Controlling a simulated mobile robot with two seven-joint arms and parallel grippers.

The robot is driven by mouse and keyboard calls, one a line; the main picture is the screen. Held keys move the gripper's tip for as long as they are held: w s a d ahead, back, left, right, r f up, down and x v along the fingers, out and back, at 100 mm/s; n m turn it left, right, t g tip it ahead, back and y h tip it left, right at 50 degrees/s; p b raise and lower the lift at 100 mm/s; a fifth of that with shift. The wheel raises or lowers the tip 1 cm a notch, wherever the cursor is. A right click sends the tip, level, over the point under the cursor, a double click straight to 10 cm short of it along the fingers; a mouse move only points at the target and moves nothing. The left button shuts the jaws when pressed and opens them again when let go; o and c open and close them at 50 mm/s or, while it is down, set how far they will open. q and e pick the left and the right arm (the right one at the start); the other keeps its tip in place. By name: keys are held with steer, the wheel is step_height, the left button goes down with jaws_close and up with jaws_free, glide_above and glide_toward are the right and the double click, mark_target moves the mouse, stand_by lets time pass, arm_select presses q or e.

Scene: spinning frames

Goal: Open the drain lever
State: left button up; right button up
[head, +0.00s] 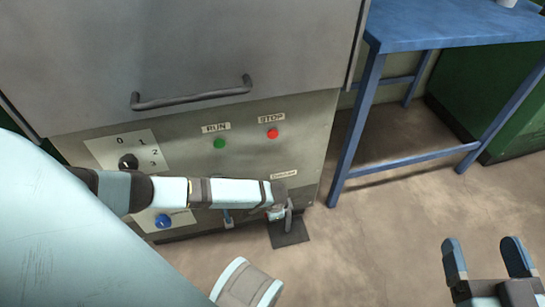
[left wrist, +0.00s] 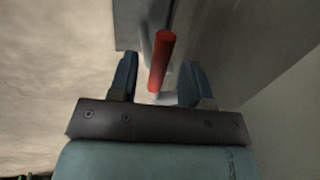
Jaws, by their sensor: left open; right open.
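The drain lever is a red bar (left wrist: 161,62) in the left wrist view. It stands between the two blue fingers of my left gripper (left wrist: 159,68), which is open around it. I cannot tell whether either finger touches it. In the head view my left arm reaches across the panel's lower front, below a small label (head: 283,175). My right gripper (head: 485,257) is open and empty over the floor at the lower right.
The machine panel has a green button (head: 219,144), a red button (head: 272,133), a dark dial (head: 128,161) and a blue knob (head: 163,221). A door handle (head: 192,95) sits above. A dark plate (head: 290,236) lies on the floor. A blue table (head: 450,25) stands right.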

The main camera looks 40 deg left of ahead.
arm_select(q)
steer(key=shift+f, duration=0.3)
jaws_close()
steer(key=shift+r, duration=0.1)
